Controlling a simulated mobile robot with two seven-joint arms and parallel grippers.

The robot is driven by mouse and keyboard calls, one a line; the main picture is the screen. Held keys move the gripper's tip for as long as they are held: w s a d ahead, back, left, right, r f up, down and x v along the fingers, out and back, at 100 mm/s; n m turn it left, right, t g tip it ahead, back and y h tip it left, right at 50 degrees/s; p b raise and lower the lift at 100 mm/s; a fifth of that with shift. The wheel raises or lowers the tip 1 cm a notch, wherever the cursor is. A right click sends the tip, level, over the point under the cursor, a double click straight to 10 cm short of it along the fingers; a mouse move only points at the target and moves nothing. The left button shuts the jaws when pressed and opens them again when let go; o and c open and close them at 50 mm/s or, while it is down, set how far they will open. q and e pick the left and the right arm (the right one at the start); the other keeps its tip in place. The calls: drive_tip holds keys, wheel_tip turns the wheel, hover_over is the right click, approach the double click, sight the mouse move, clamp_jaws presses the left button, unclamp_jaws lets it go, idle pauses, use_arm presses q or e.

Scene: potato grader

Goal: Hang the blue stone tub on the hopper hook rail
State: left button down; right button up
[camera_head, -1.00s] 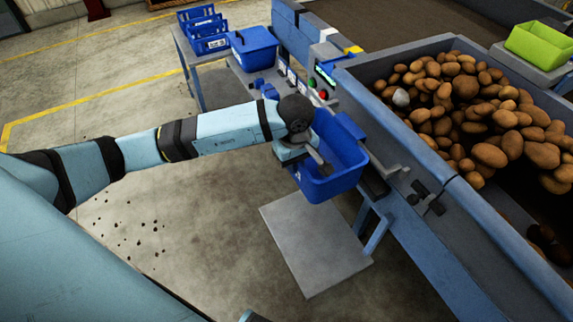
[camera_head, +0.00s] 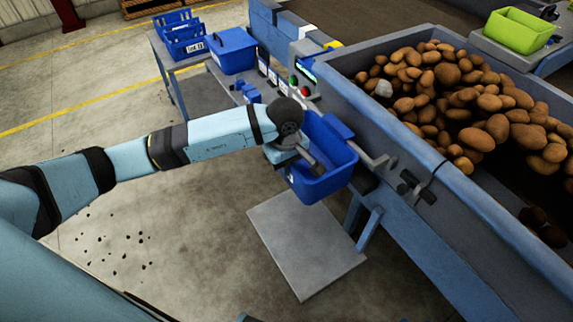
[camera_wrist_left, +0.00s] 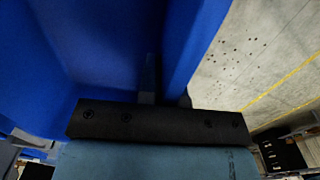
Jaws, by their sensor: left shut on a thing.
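The blue stone tub (camera_head: 328,181) is in my left gripper (camera_head: 314,166), beside the hopper's near side wall. The gripper is shut on the tub's near wall. In the left wrist view the tub (camera_wrist_left: 100,45) fills the left and top, with its wall between the fingers (camera_wrist_left: 165,95). The hopper hook rail (camera_head: 381,164) runs along the hopper side, just right of the tub. The tub's far side is close to the rail; I cannot tell whether it touches or hangs on it. My right gripper is not in view.
The hopper (camera_head: 440,170) holds many potatoes and a pale stone (camera_head: 383,88). A grey platform (camera_head: 303,240) lies below the tub. A blue lidded bin (camera_head: 232,52) and blue crates (camera_head: 182,38) stand at the back left. A green tub (camera_head: 519,30) is at the back right.

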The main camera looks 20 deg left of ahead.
use_arm(q)
drive_tip(key=c, duration=1.2)
unclamp_jaws()
